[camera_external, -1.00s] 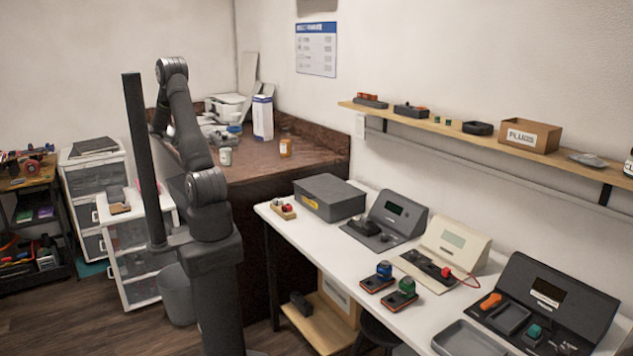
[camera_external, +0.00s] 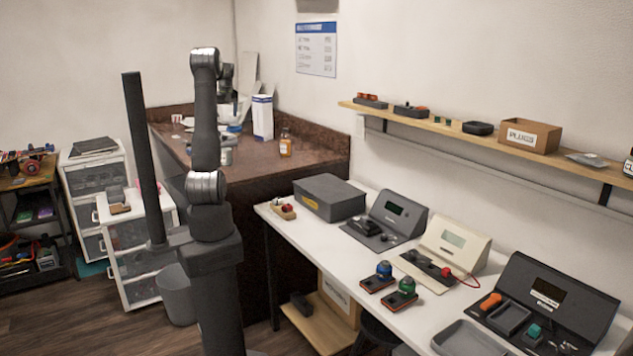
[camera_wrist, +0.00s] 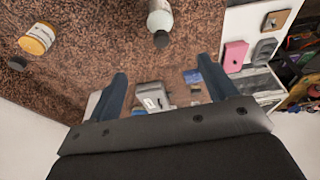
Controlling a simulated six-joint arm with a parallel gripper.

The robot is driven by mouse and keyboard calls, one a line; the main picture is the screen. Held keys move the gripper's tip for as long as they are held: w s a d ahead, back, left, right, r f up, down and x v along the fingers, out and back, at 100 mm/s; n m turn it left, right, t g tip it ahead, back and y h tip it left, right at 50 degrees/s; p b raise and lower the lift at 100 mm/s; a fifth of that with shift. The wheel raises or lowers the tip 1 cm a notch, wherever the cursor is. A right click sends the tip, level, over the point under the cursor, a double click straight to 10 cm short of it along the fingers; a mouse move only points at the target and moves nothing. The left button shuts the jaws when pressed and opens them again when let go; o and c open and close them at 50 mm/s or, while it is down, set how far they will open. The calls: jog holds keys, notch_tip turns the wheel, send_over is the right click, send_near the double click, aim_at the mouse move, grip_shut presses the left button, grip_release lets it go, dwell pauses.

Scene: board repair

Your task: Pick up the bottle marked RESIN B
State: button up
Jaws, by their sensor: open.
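Two bottles stand on the brown counter (camera_external: 310,158). One is amber with a pale label and dark cap (camera_external: 285,143); it is at the upper left of the wrist view (camera_wrist: 37,38). The other is whitish with a grey cap (camera_external: 226,157), partly behind my arm, and at the top middle of the wrist view (camera_wrist: 159,20). I cannot read RESIN B on either. My gripper (camera_wrist: 162,68) is open and empty above the counter, its fingers apart. The whitish bottle lies just beyond the gap between the fingertips; the amber bottle is well left of them.
A white and blue carton (camera_external: 263,117) and grey-white equipment stand at the counter's back. The wrist view also shows a grey device (camera_wrist: 153,98) between the fingers and a pink item (camera_wrist: 235,55) at right. The counter between the bottles looks clear.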

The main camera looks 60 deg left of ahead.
aim_at(225, 143)
jog(key=x, duration=1.7)
jog(key=shift+s+a, duration=0.1)
jog(key=shift+s, duration=0.05)
jog(key=c, duration=1.5)
